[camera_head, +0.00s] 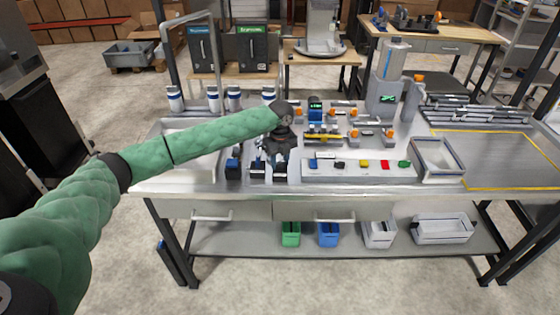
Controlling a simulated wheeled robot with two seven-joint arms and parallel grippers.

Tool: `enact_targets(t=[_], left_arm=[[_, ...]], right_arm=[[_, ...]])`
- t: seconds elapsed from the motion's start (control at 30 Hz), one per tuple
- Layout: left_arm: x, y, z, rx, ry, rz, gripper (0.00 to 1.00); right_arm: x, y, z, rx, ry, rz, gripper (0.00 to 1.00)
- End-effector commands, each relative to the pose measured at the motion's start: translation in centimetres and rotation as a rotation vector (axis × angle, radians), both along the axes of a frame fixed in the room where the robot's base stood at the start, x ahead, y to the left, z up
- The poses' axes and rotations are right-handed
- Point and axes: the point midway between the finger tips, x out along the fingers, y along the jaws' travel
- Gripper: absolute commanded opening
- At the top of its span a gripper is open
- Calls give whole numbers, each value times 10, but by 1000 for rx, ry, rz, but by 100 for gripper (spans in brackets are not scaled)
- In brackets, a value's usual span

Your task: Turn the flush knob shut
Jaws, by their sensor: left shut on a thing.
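My left arm in its green sleeve reaches in from the left across the metal bench. Its dark gripper (275,162) points down over the row of small dark blocks with blue parts near the bench's front middle. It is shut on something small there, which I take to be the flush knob. The fingers cover the knob, so its turn angle cannot be read. My right gripper is not in view.
Behind the gripper stand a blue unit with a display (315,110) and pipework with orange fittings (354,133). A panel with coloured blocks (364,163) and an empty grey tray (437,157) lie to the right. A yellow-outlined area (500,160) is clear.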

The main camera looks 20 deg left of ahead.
Motion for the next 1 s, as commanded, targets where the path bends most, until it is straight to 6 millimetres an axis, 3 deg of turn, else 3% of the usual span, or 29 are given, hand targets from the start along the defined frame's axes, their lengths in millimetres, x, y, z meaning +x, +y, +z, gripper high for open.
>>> enact_targets(t=[0.27, 0.5, 1.0], left_arm=[[1, 1, 2, 0, -4, -243, 12], [1, 0, 2, 0, -4, -402, 12], [1, 0, 2, -1, -4, -523, 12]], right_arm=[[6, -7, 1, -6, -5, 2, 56], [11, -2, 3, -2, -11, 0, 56], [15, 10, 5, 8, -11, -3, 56]])
